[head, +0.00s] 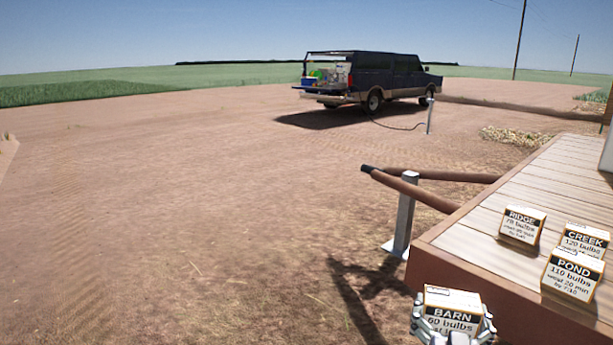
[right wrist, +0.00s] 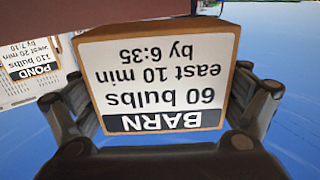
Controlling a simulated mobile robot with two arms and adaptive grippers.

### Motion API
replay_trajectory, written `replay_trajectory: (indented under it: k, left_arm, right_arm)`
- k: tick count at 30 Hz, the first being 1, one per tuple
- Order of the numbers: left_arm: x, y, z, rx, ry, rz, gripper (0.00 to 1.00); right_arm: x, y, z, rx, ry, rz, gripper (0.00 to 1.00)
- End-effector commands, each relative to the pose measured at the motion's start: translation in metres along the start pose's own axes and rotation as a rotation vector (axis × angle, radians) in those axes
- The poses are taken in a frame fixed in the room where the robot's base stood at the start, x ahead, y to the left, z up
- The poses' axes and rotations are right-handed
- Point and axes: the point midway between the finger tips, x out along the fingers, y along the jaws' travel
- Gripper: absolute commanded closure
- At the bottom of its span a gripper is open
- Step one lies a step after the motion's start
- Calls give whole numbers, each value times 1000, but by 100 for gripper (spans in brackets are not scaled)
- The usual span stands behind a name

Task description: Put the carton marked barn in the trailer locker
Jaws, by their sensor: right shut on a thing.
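The carton marked BARN (head: 452,309) is a small brown box with a white label reading 60 bulbs. It is at the bottom right of the head view, off the near edge of the wooden deck. My right gripper (head: 452,326) is shut on it, with a finger on each side. In the right wrist view the BARN carton (right wrist: 160,75) appears upside down and fills the middle, its label also reading east 10 min, by 6:35. My left gripper is out of view. A dark pickup truck (head: 372,77) stands far off with its back open. I cannot make out a trailer locker.
Cartons marked RIDGE (head: 521,227), CREEK (head: 584,241) and POND (head: 572,276) stand on the wooden deck (head: 540,185) at right. A metal post (head: 404,215) with brown rails stands beside the deck. Open dirt ground (head: 190,200) lies to the left and ahead.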

Motion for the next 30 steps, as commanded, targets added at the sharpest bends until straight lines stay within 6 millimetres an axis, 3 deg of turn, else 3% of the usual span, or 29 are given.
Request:
replay_trajectory:
  k: [1,6,12,20,30]
  left_arm:
    - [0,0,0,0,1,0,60]
    - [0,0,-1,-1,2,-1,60]
    - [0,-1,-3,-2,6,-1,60]
    - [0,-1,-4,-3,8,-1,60]
    - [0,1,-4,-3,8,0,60]
  right_arm:
    - [-18,-7,5,-1,0,-39,48]
    - [-74,-28,13,1,1,-163,48]
    - [-127,-45,11,2,2,-271,48]
    - [-159,-52,7,1,3,-329,48]
    - [-204,-41,29,12,-9,-344,48]
